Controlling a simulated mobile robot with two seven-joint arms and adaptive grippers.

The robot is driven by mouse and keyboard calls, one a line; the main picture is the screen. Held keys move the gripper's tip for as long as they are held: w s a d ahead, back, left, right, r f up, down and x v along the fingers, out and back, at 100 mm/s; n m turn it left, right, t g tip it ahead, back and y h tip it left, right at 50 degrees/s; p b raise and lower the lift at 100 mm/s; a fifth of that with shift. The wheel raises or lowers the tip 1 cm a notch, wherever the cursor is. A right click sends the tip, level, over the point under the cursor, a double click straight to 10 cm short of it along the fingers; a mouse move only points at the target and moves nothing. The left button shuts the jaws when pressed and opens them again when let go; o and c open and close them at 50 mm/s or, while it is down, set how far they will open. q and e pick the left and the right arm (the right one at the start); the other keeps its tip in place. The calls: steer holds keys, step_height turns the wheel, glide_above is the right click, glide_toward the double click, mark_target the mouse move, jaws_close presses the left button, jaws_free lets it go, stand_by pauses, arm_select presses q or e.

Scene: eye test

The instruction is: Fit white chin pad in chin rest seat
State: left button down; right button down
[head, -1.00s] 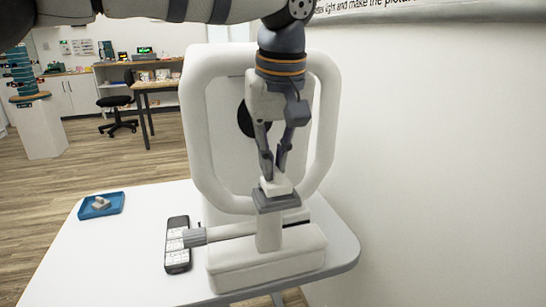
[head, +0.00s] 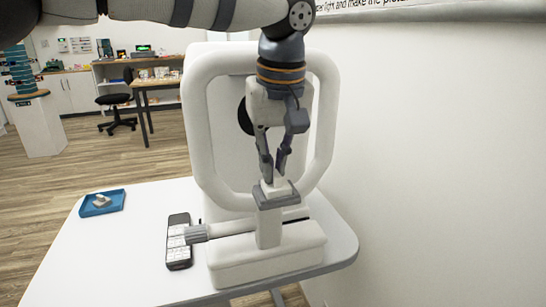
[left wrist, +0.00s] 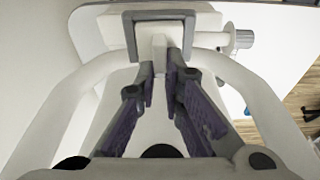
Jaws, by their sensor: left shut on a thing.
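My left gripper (head: 273,178) comes down from above and is shut on the white chin pad (head: 279,189). The pad is at the grey chin rest seat (head: 278,203), on top of the white post. In the left wrist view the fingertips (left wrist: 160,72) pinch the pad's narrow upright part (left wrist: 159,52), and the grey seat rim (left wrist: 190,48) shows on both sides of the pad. I cannot tell whether the pad is fully down in the seat. My right gripper is not in view.
The white loop frame (head: 194,130) of the device stands close around my left gripper. A dark handset (head: 179,252) lies left of the device's base. A blue tray (head: 88,210) with a small pale piece (head: 102,201) is at the white table's (head: 110,260) far left.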

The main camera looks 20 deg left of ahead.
arm_select(q)
steer(key=c, duration=1.6)
jaws_free()
steer(key=shift+c, duration=0.2)
